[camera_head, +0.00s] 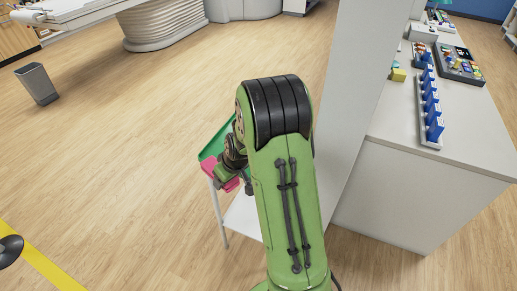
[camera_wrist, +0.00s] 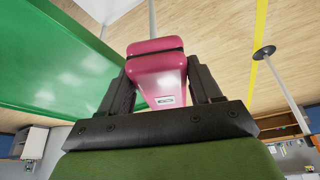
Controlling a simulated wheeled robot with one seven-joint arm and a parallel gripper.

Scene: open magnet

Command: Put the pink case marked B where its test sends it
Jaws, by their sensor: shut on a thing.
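The pink case (camera_wrist: 157,72) is between the two dark fingers of my gripper (camera_wrist: 160,82) in the wrist view, and the gripper is shut on it. A small label shows on the case, but its marking is too small to read. In the head view, pink (camera_head: 231,185) shows beside my gripper, left of my green arm and at the near side of a green tray (camera_head: 208,150). My arm hides much of the gripper and tray. In the wrist view the green tray (camera_wrist: 55,50) fills the left side, close to the case; I cannot tell whether they touch.
The tray is on a white stand (camera_head: 243,217). A pale partition (camera_head: 358,110) stands right of my arm. Beyond it, a counter (camera_head: 390,170) holds a rack of blue items (camera_head: 430,105) and a dark tray (camera_head: 460,63). A grey bin (camera_head: 38,84) stands on open floor.

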